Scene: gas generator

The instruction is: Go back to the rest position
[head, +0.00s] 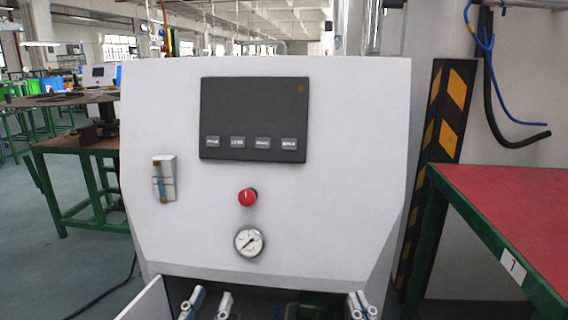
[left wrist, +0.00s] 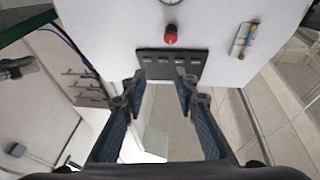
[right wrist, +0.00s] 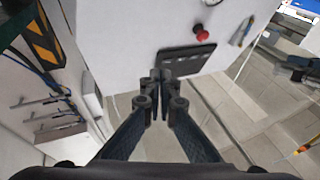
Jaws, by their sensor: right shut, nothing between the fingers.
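The grey-white gas generator (head: 330,170) stands upright in front of me. Its front has a dark display panel (head: 253,120), a red knob (head: 247,197), a round gauge (head: 249,242) and a small flow meter (head: 164,178). My left gripper (head: 207,303) is at the bottom edge of the head view, low before the generator. In the left wrist view its fingers (left wrist: 163,80) are spread apart with nothing between them. My right gripper (head: 361,305) is also at the bottom edge, further right. In the right wrist view its fingertips (right wrist: 161,76) are together and hold nothing.
A red-topped table (head: 510,215) with a green frame stands close on the right. A black-and-yellow striped post (head: 440,130) and hanging blue and black hoses (head: 490,70) are behind it. Another green-framed table (head: 75,150) is at the left. Floor is open at far left.

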